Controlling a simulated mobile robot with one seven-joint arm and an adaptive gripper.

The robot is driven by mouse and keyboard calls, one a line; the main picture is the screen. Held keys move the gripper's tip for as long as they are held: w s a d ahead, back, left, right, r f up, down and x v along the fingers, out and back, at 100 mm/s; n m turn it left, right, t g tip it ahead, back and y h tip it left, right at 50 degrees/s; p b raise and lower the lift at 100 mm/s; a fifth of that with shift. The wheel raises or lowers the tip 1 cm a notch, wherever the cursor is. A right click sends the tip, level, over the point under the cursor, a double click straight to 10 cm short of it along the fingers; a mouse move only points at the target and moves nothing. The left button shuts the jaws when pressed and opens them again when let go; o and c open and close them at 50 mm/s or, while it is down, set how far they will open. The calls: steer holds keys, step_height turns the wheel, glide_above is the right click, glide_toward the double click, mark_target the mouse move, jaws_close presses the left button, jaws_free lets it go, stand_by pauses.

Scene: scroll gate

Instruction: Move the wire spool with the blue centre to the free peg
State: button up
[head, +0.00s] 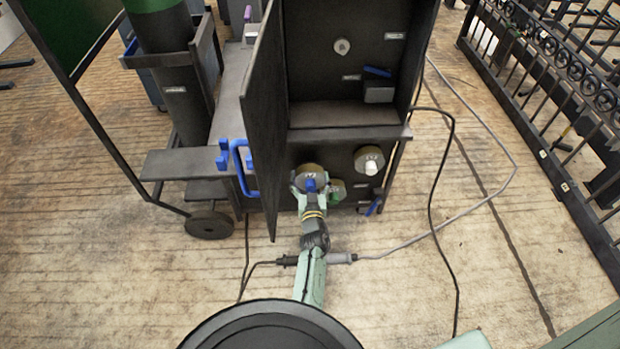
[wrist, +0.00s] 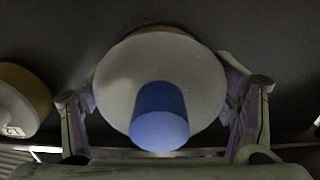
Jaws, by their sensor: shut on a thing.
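The wire spool with the blue centre (head: 311,170) is at the lower front panel of the dark cabinet. In the wrist view its pale round face (wrist: 113,90) and protruding blue centre (wrist: 160,117) fill the middle. My gripper (head: 309,186) is shut on this spool, with one finger on each side of its rim. Whether the spool still sits on a peg behind is hidden. A small round pale fitting (head: 342,46) on the upper back panel may be a bare peg; I cannot tell.
The open cabinet door (head: 262,120) stands to the left. A shelf edge (head: 348,135) juts out above. Cables lie on the floor.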

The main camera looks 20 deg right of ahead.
steer(key=shift+r+b+x, duration=0.1)
steer(key=shift+b+x, duration=0.05)
steer(key=shift+x, duration=0.55)
steer(key=shift+r+b+x, duration=0.15)
steer(key=shift+x, duration=0.5)
stand_by(1.7)
steer(key=o, duration=1.7)
steer(key=shift+f, duration=0.15)
